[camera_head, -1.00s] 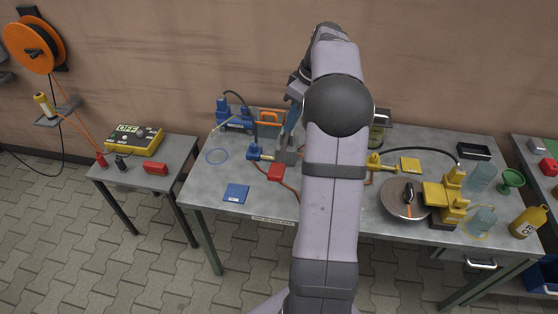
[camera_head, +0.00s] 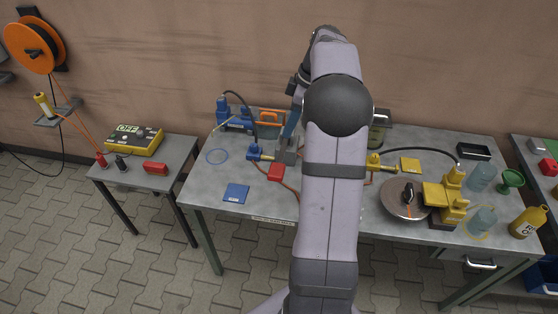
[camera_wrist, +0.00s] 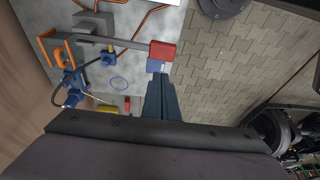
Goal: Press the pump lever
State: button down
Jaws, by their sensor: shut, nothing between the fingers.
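A grey lever bar with a red pad at its end (camera_wrist: 163,51) runs from a grey block in the wrist view. The red pad also shows on the bench in the head view (camera_head: 276,172), left of my arm. My gripper (camera_wrist: 160,80) is shut and empty, its blue-grey fingers together. In the wrist view the tips appear just below the red pad, overlapping the view of a blue square mat. I cannot tell their height above the bench, and no contact with the pad shows. In the head view my arm hides part of the bench beside the lever.
The blue mat (camera_head: 236,192) lies at the bench's front left. A blue pump unit (camera_head: 234,117) and an orange handle (camera_head: 270,118) stand behind. A round metal disc (camera_head: 404,200) and a yellow pump unit (camera_head: 446,200) are right of my arm. Copper-coloured pipes run near the lever.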

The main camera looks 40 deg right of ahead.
jog(key=p, duration=0.4)
send_over(275, 169)
jog(key=d, duration=0.1)
jog(key=f, duration=1.1)
jog(key=shift+s+f, duration=0.35)
jog(key=shift+f+p, duration=0.4)
jog(key=shift+f, duration=0.3)
jog(key=shift+f, duration=0.15)
